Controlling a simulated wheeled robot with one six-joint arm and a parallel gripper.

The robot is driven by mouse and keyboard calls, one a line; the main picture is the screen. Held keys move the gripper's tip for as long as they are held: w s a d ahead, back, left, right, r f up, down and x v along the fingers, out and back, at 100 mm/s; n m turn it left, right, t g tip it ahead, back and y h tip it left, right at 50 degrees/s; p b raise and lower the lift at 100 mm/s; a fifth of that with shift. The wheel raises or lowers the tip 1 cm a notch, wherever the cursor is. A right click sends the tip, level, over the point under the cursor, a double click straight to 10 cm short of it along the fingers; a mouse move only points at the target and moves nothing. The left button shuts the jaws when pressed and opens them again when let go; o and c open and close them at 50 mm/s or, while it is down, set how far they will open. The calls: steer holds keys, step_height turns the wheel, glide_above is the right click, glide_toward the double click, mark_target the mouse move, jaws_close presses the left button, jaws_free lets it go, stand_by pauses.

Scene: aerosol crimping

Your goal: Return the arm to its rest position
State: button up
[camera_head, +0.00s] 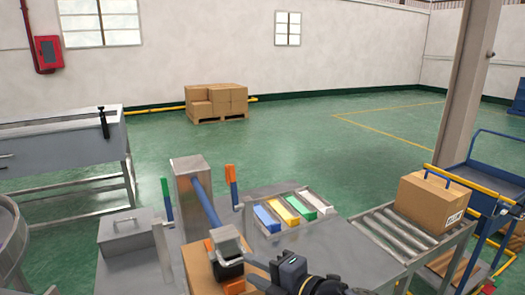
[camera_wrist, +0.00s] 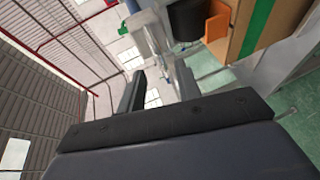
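My gripper (camera_head: 250,271) is at the bottom centre of the head view, beside the front of the bench machine. Its two pale fingers point left and stand apart, with nothing seen between them. The wrist view shows the gripper (camera_wrist: 158,88) with a gap between its fingers. The machine has a grey column (camera_head: 187,178), a blue bar (camera_head: 206,202) and a brown box-like base (camera_head: 202,268). A grey block (camera_head: 227,240) over a black part sits close left of my fingers. I cannot tell whether they touch it.
A metal bench (camera_head: 335,240) carries a tray with blue, yellow, green and white bins (camera_head: 285,209). A roller conveyor (camera_head: 395,232) holds a carton (camera_head: 432,202) at right. A grey lidded box (camera_head: 125,232) is at left. Orange-topped (camera_head: 230,173) and green-topped (camera_head: 165,188) uprights flank the column.

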mark_target(239, 263)
steer(key=shift+b+x, duration=0.45)
steer(key=shift+x, duration=2.55)
